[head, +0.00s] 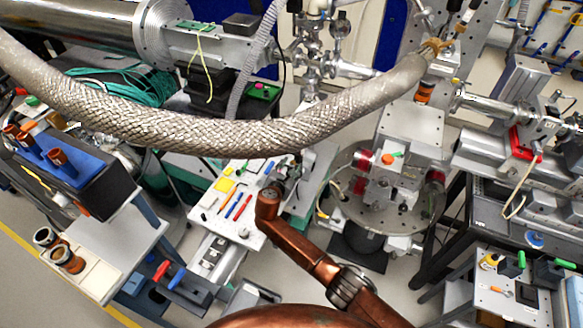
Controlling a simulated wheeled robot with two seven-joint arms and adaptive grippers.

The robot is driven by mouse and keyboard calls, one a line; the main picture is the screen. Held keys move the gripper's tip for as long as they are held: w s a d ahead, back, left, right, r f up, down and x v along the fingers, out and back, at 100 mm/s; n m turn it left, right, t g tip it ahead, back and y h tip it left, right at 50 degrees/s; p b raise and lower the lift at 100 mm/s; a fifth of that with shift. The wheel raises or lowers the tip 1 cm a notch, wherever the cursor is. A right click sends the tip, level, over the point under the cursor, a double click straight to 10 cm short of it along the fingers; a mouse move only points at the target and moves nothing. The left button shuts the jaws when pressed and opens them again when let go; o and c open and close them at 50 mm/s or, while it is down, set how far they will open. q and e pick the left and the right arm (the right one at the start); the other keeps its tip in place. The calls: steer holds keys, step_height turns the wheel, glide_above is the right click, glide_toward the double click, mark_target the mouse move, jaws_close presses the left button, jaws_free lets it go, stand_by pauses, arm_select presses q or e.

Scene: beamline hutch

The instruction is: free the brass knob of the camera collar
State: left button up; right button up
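My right arm reaches in from the bottom right. Its dark gripper (291,172) is partly hidden beyond the copper wrist, over or near the right edge of a white tool board (213,208). I cannot tell whether its fingers are open or shut. A brass-coloured fitting (435,46) shows at the right end of the braided hose, well away from the gripper. I cannot tell whether it belongs to the camera collar. No camera collar with a brass knob can be made out clearly. My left gripper is not in view.
A thick braided hose (190,128) sags across the view. A round plate (402,216) right of the gripper carries a block with red-ended parts and an orange knob (388,158). A blue-topped bin (75,160) is at left, a tool cart (508,297) at lower right.

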steer(key=shift+w, duration=0.1)
steer(key=shift+c, duration=0.5)
jaws_close()
